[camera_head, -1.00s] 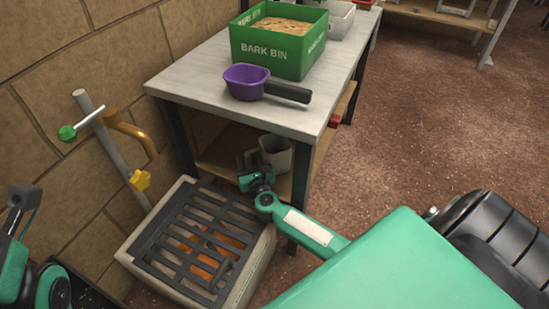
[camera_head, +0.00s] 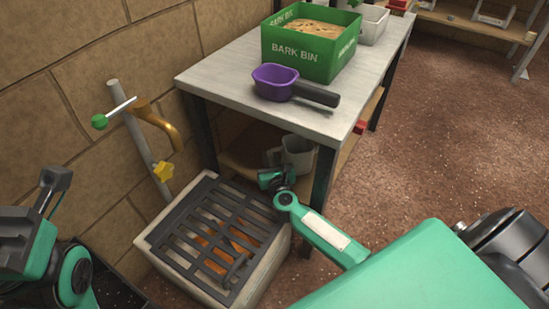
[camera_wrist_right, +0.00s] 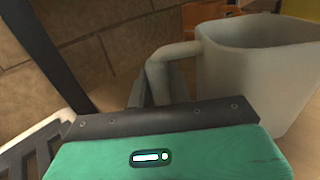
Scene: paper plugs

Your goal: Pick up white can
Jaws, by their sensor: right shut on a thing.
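The white can (camera_head: 299,152), a pale jug-like vessel with a side handle, stands at the lower shelf under the table. In the right wrist view the can (camera_wrist_right: 262,75) fills the right side, and its handle (camera_wrist_right: 178,52) reaches left to my dark fingers. My right gripper (camera_head: 272,161) is at the handle side of the can and shut on the handle. The fingertips are partly hidden in both views. My left gripper (camera_head: 52,190) is at the left edge, away from the can; its jaws are not clear.
The table (camera_head: 225,83) above the can carries a purple scoop (camera_head: 275,82) and a green bark bin (camera_head: 312,50). A table leg (camera_head: 324,178) stands right of the can. A grated drain box (camera_head: 270,262) sits below, with a pipe and yellow tap (camera_head: 163,171) by the wall.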

